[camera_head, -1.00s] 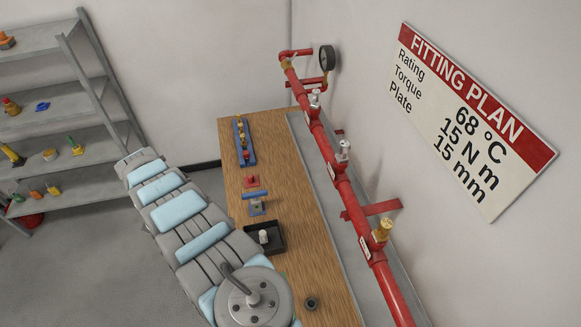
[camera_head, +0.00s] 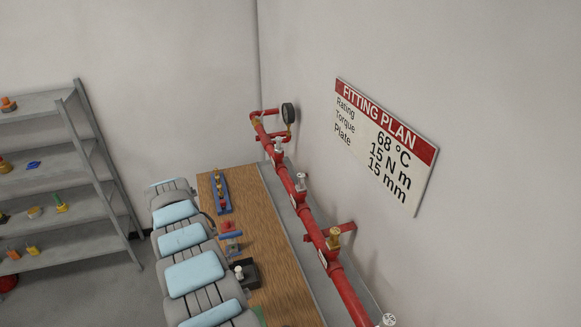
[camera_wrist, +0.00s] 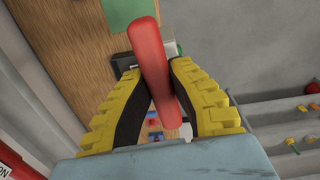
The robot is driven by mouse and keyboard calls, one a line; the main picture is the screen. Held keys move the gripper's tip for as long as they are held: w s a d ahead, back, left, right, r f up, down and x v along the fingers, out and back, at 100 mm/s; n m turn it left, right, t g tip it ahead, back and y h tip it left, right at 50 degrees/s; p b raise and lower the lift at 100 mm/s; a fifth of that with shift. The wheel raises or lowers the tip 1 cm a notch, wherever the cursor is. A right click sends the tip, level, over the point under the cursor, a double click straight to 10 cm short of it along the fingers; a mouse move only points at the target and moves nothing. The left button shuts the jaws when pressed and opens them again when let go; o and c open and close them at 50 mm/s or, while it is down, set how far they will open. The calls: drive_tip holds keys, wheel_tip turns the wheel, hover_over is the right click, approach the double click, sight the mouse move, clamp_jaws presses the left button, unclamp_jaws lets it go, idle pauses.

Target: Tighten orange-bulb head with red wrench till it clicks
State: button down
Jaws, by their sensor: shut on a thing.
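In the wrist view my gripper (camera_wrist: 154,68), with yellow fingers and black pads, is shut on a long red handle, the red wrench (camera_wrist: 150,45). In the head view a red pipe carries several heads: two silvery ones (camera_head: 278,146) and (camera_head: 301,181), a brass one (camera_head: 334,238), and a pale round one (camera_head: 388,320) at the bottom edge. I cannot make out an orange bulb on any of them.
The wooden bench (camera_head: 280,275) has a blue rack (camera_head: 221,190) with small fittings, a blue-and-red item (camera_head: 230,236) and a black tray (camera_head: 250,272). A fitting plan sign (camera_head: 385,145) reads 68 °C, 15 N m, 15 mm. Grey shelves (camera_head: 75,165) stand left.

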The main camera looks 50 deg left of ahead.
drive_tip(key=w+d+r, duration=0.4)
drive_tip(key=w+r, duration=0.7)
drive_tip(key=w, duration=0.5)
drive_tip(key=w+d+r+m+p, duration=0.1)
drive_tip(key=w+d+r+p, duration=0.1)
drive_tip(key=w+d+r, duration=1.6)
drive_tip(key=shift+d+r, duration=0.15)
drive_tip(key=shift+r, duration=0.7)
drive_tip(key=shift+f, duration=0.15)
wheel_tip(320, 180, down, 7)
drive_tip(key=b, duration=0.4)
